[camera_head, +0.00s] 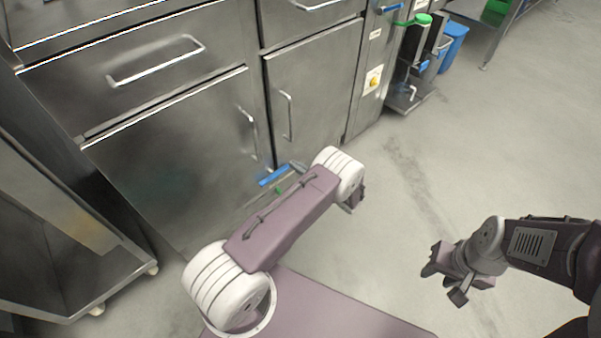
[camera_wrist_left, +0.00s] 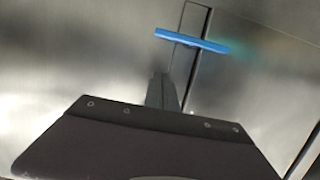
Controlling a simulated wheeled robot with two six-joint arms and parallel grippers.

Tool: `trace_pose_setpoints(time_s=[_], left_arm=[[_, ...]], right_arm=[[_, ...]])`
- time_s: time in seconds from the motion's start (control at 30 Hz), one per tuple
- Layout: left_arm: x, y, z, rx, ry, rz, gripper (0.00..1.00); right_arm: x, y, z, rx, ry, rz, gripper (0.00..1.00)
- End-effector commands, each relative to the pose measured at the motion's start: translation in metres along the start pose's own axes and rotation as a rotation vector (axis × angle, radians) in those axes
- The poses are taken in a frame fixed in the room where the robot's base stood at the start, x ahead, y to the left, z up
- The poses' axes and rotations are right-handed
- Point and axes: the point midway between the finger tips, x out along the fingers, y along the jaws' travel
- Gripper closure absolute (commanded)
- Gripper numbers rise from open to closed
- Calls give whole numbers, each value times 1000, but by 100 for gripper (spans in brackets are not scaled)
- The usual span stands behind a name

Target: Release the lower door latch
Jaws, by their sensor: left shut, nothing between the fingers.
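The blue latch (camera_head: 273,176) is a short bar low on the steel cabinet front, by the edge of the lower door (camera_head: 180,150). In the left wrist view the blue latch (camera_wrist_left: 190,40) lies across a narrow upright grey strip. My left gripper (camera_wrist_left: 164,88) is shut and empty, its fingers pointing at the door front just below the bar. I cannot tell whether it touches anything. In the head view my left arm's wrist hides much of this gripper. My right gripper (camera_head: 444,283) is open and empty over the floor at the right.
A second steel door (camera_head: 310,95) with an upright handle and a drawer (camera_head: 140,85) adjoin the lower door. A wheeled steel unit (camera_head: 60,220) stands at the left. A blue bin (camera_head: 453,45) is at the back. The floor at the right is clear.

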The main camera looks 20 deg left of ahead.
Motion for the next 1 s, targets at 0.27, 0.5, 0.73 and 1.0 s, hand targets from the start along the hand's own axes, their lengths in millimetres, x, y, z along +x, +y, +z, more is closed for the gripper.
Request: trace_pose_setpoints(time_s=[0.27, 0.5, 0.73, 1.0], left_arm=[[56, 0, 16, 2, -1, 0, 100], [60, 0, 39, 1, -1, 1, 100], [60, 0, 39, 1, -1, 0, 100], [59, -1, 39, 17, -1, -4, 100]], right_arm=[[40, 1, 4, 0, 0, 0, 64], [58, 1, 6, 0, 0, 0, 64], [57, 1, 6, 0, 0, 0, 64], [56, 1, 6, 0, 0, 0, 64]])
